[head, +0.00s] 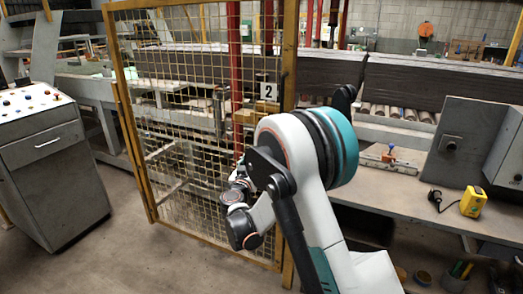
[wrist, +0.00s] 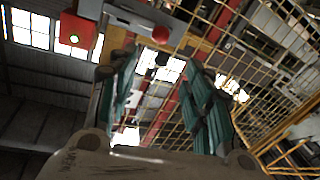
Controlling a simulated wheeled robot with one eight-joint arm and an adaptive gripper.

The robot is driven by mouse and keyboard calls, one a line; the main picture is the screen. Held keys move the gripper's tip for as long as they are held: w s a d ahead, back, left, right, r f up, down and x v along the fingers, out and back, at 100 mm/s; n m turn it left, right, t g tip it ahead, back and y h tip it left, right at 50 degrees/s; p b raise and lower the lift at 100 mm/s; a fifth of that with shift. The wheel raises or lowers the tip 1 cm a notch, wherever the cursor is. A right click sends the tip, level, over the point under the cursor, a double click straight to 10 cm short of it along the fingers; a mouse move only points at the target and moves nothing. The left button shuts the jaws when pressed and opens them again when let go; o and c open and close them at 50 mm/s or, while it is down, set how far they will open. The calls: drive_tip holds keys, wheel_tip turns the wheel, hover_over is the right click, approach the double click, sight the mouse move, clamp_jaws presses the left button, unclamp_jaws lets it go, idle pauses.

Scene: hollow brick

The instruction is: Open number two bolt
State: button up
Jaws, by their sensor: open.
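The yellow mesh gate (head: 195,90) with the number 2 plate (head: 268,91) stands in front of my arm in the head view. In the wrist view a grey metal bolt (wrist: 118,17) with a red round knob (wrist: 161,34) shows at the top, on the gate's frame. My gripper (wrist: 157,62) is open and empty, its two teal fingers spread wide. The knob appears beyond and between the fingertips, apart from them. The bolt is not visible in the head view, where my arm covers part of the gate.
A grey control cabinet (head: 48,150) stands left. On the right is a workbench (head: 405,178) with a yellow device (head: 473,202). Open floor (head: 130,245) lies before the gate.

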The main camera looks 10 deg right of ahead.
drive_tip(key=b+x, duration=0.1)
drive_tip(key=x, duration=0.3)
drive_tip(key=f+b+x, duration=0.1)
drive_tip(key=x, duration=0.4)
drive_tip(key=b+x, duration=0.1)
drive_tip(key=x, duration=0.3)
drive_tip(key=shift+w+d+f+b, duration=0.2)
drive_tip(key=shift+w+d+b, duration=0.1)
drive_tip(key=shift+b, duration=0.05)
clamp_jaws()
